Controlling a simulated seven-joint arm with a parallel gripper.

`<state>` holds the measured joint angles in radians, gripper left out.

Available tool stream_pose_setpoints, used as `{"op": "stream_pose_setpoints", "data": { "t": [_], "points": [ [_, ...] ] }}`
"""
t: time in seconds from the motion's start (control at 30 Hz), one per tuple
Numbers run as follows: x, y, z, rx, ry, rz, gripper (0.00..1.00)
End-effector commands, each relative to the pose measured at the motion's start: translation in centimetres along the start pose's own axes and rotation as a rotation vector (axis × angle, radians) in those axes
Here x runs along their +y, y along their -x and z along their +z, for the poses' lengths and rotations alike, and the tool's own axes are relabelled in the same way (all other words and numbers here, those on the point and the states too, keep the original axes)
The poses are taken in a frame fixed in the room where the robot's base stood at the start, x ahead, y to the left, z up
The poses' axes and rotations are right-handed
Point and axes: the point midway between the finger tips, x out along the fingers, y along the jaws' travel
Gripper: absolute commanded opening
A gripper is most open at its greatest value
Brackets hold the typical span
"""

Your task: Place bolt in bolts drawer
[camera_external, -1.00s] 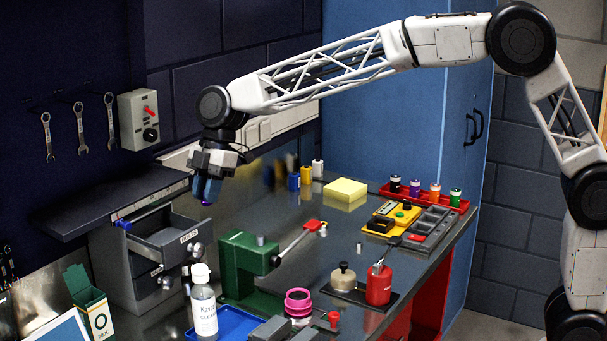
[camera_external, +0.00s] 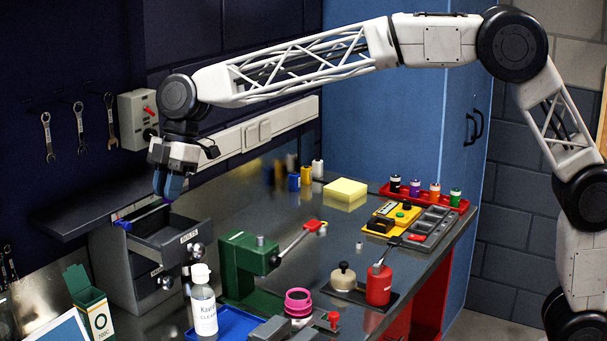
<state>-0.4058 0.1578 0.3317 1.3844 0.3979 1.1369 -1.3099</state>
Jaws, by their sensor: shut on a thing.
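The bolts drawer (camera_external: 188,238) is the top drawer of a grey cabinet at the left. It stands pulled open and has a label reading "BOLTS" on its front. My gripper (camera_external: 169,198) points down over the rear part of the open drawer, with its fingertips close to the level of the drawer's rim. It is shut on the bolt (camera_external: 167,201), of which only a tiny purple bit shows at the fingertips. The rest of the bolt is hidden by the fingers. The drawer's inside is only partly visible.
A dark shelf (camera_external: 85,212) lies just left of my gripper, above the cabinet. A blue cylinder (camera_external: 123,225) is at the drawer's left edge.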

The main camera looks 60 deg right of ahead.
Motion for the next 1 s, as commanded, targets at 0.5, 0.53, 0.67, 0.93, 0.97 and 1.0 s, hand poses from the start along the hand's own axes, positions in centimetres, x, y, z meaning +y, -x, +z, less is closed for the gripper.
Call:
{"op": "stream_pose_setpoints", "data": {
  "t": [0.5,0.53,0.67,0.93,0.97,1.0],
  "points": [
    [0.0,-4.4,1.9,0.0,0.0,0.0,0.0],
    [0.0,-4.5,1.9,0.0,0.0,0.0,0.0],
    [0.0,-4.5,1.9,0.0,0.0,0.0,0.0],
    [0.0,-5.0,2.1,0.0,0.0,-0.001,0.0],
    [0.0,-5.2,2.2,0.0,-0.001,-0.001,0.0],
    [0.0,-5.5,2.3,-0.001,-0.001,-0.001,0.0]
  ]
}}
